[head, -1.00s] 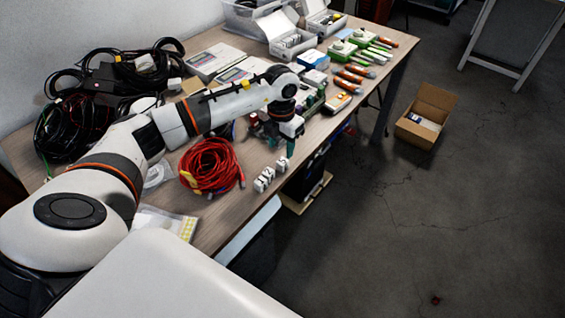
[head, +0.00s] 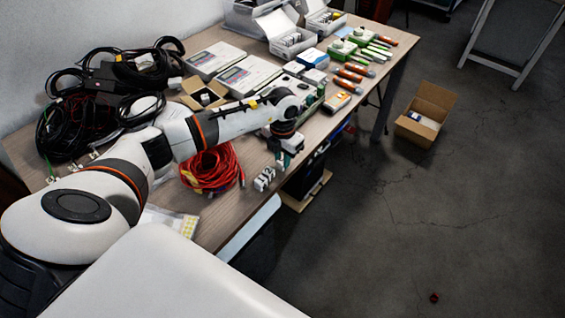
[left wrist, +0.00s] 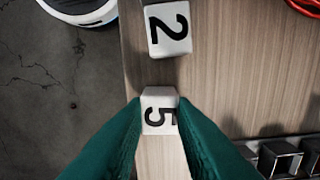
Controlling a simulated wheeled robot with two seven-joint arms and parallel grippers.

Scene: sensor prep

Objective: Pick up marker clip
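White marker clips (head: 266,178) stand in a short row near the table's right edge. In the left wrist view, a clip marked 5 (left wrist: 159,114) sits between the two teal fingers of my left gripper (left wrist: 160,102). The fingers stand apart, one on each side of it, and the clip fills nearly all the gap. Whether they press on it cannot be told. A clip marked 2 (left wrist: 167,29) stands beyond the fingertips. In the head view my left gripper (head: 285,160) is low over the table edge, just right of the row. My right gripper is out of view.
A red cable coil (head: 212,168) lies left of the clips. Black cables (head: 130,75), grey boxes (head: 248,76), a small open carton (head: 205,95) and orange tools (head: 354,72) cover the table (head: 228,218). An open cardboard box (head: 424,115) stands on the floor.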

